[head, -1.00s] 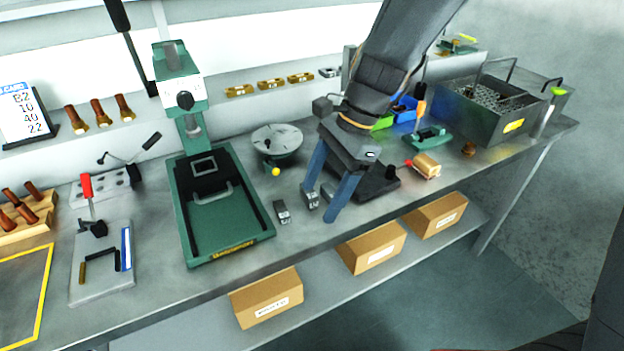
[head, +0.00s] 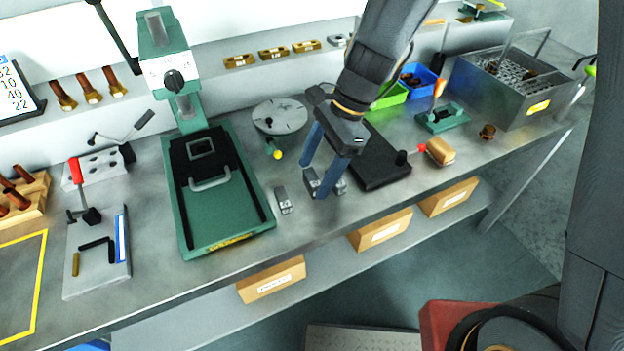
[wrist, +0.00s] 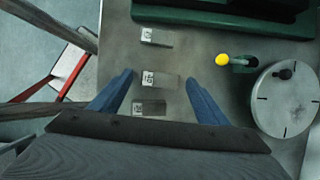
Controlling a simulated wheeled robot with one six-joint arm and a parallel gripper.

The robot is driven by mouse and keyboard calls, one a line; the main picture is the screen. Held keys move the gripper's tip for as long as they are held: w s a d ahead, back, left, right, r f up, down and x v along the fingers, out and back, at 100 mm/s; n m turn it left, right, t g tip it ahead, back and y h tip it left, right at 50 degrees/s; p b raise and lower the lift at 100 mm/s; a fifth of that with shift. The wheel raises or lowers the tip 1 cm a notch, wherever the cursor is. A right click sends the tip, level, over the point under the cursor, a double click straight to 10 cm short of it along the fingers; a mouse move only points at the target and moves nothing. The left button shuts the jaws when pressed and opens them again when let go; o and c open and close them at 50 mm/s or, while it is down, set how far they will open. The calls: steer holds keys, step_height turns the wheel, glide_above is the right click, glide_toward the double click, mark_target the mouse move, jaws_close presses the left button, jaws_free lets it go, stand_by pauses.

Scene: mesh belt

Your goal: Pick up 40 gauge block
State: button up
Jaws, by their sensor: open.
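Three small grey gauge blocks stand in a row on the metal bench. The left block (head: 283,200) is clear of my gripper and shows in the wrist view (wrist: 148,37). The middle block (wrist: 148,80) lies between my open fingers, nearer the left finger in the wrist view. The third block (wrist: 147,108) is just beside it, closer to my palm; in the head view it shows partly behind a finger (head: 340,187). The printed numbers are too small to read surely, so I cannot tell which is 40. My gripper (head: 315,181) is open and empty, pointing down over the blocks (wrist: 160,79).
A green press (head: 228,215) stands left of the blocks. A round grey plate (head: 279,115) with a yellow-knobbed lever (head: 277,154) is behind. A dark flat plate (head: 378,165) lies close right of my gripper. The bench's front edge is near.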

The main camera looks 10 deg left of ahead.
steer(key=shift+x, duration=1.15)
steer(key=c, duration=1.5)
steer(key=shift+r, duration=0.1)
